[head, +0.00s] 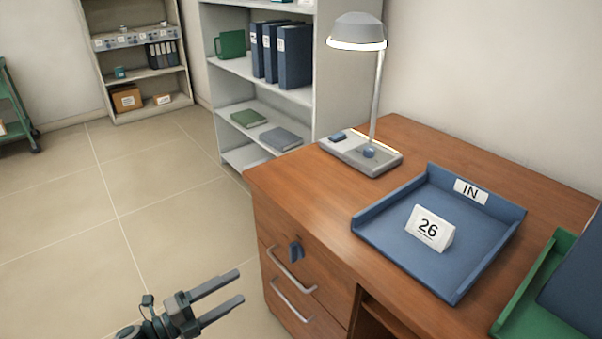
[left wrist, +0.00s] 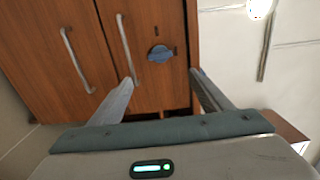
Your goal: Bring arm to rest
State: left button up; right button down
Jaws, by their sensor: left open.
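My left gripper (head: 228,292) is at the bottom of the head view, left of the wooden desk's (head: 400,140) drawer front. Its two fingers are apart with nothing between them. In the left wrist view the open fingers (left wrist: 163,84) point toward the drawer front, and a blue key or knob (left wrist: 160,54) shows beyond them. The same blue piece (head: 296,251) sits on the top drawer in the head view, apart from the gripper. My right gripper is in neither view.
A blue IN tray (head: 475,262) with a white "26" card (head: 429,229) stands on the desk. A lamp (head: 370,150) stands behind it, and a green tray (head: 530,310) is at the right. Drawer handles (head: 291,270) stick out near the gripper.

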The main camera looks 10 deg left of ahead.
pick_arm(q)
jog(key=s+d+f+n+g+y, duration=0.25)
jog(key=s+f+n+y, duration=0.85)
jog(key=n, duration=0.7)
jog(key=s+d+f+n+g+h, duration=0.1)
jog(key=s+d+f+n+g, duration=0.2)
jog(key=s, duration=0.4)
jog(key=s+d+f+n+g, duration=0.25)
jog(key=s+d+g, duration=0.25)
jog(key=s, duration=0.3)
notch_tip(320, 180, down, 16)
jog(key=w+t+p, duration=0.1)
jog(key=p, duration=1.1)
jog(key=shift+w+t, duration=0.15)
jog(key=shift+t, duration=0.2)
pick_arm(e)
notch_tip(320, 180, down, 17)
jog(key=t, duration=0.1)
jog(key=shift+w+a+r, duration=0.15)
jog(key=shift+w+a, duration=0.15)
pick_arm(q)
jog(key=shift+a, duration=0.1)
